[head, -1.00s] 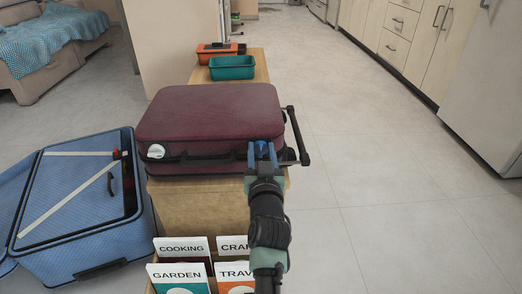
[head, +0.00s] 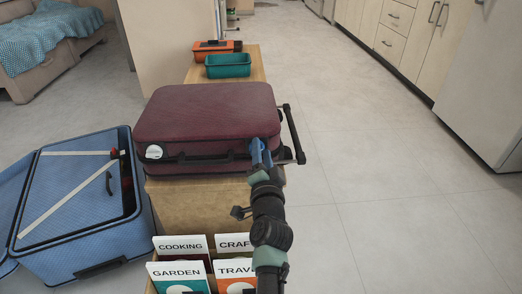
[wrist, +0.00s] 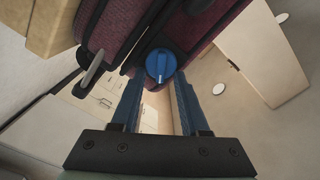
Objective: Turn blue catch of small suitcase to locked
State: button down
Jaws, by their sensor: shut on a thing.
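The small maroon suitcase (head: 208,115) lies flat on a wooden stand. Its blue catch (wrist: 160,65) is a round knob with a raised grip on the suitcase's front side, near the right corner. My gripper (head: 259,148) reaches it from the front. In the wrist view, the two blue fingers (wrist: 160,80) stand on either side of the knob and are shut on it. In the head view the fingers mostly hide the catch. A white catch (head: 154,152) sits at the left end of the same side.
A black bar handle (head: 293,134) sticks out at the suitcase's right end, close to my gripper. A box of labelled cards (head: 181,243) stands below, in front. An open blue suitcase (head: 75,205) lies left. Teal (head: 228,66) and orange (head: 212,52) containers stand behind. The floor at right is clear.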

jog(key=shift+d+f+m, duration=0.1)
jog(key=shift+f+m, duration=0.15)
jog(key=shift+m, duration=1.5)
jog(key=shift+f+m, duration=0.2)
jog(key=shift+m, duration=1.55)
jog(key=shift+c, duration=2.1)
grip_release()
jog(key=shift+p, duration=0.3)
jog(key=s+p, duration=0.4)
jog(key=s, duration=0.9)
